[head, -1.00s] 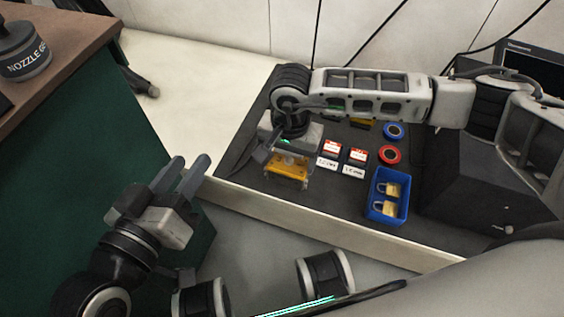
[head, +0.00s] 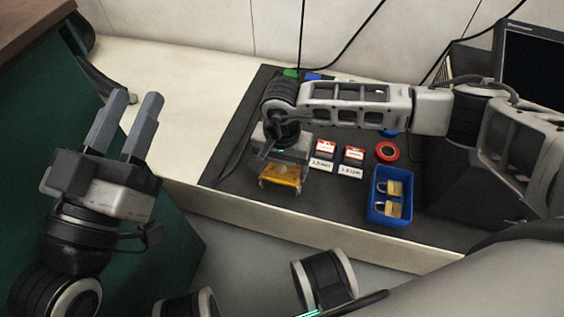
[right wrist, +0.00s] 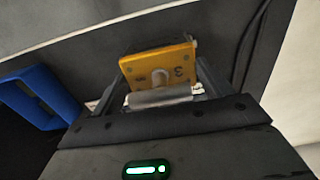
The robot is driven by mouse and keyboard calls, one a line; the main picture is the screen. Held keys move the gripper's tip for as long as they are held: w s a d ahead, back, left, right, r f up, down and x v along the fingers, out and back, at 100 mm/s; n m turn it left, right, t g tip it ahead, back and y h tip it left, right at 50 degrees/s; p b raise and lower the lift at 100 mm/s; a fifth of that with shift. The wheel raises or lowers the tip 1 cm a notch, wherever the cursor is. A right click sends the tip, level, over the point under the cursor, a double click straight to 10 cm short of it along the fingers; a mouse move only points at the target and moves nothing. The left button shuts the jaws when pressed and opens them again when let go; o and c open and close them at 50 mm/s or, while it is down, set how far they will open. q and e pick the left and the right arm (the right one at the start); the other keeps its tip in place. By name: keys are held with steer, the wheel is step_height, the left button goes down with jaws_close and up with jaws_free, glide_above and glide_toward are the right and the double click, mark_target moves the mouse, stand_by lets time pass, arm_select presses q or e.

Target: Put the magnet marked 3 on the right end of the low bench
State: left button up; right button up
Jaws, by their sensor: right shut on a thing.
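The magnet marked 3 is a yellow-orange block (head: 281,174), held in my right gripper (head: 280,183) over the front left part of the dark mat. In the right wrist view the magnet (right wrist: 158,68) shows a 3 on its face between the two fingers (right wrist: 163,88). Whether it touches the mat is hard to tell. The cream bench (head: 330,232), lower than the brown-topped one, carries the mat. My left gripper (head: 136,115) is open and empty, to the left of the bench, with its fingers pointing up.
A blue tray (head: 390,217) with two padlocks (head: 391,200) stands right of the magnet. A black machine (head: 450,190) and monitor (head: 535,70) occupy the right. A green cabinet (head: 40,140) stands left.

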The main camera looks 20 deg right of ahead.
arm_select(q)
steer(key=shift+r, duration=0.1)
arm_select(e)
steer(key=shift+w, duration=0.1)
steer(key=o, duration=2)
steer(key=shift+f, duration=0.1)
steer(key=shift+o, duration=0.2)
steer(key=shift+r, duration=0.55)
step_height(320, 180, up, 10)
steer(key=p, duration=0.4)
steer(key=shift+f, duration=0.1)
arm_select(q)
step_height(320, 180, down, 6)
steer(key=s+n+g+y, duration=0.2)
steer(key=n+g, duration=0.1)
steer(key=g, duration=0.1)
steer(key=shift+s+d+n, duration=0.2)
steer(key=shift+d+n, duration=0.1)
steer(key=shift+d, duration=0.1)
arm_select(e)
steer(key=shift+r, duration=0.7)
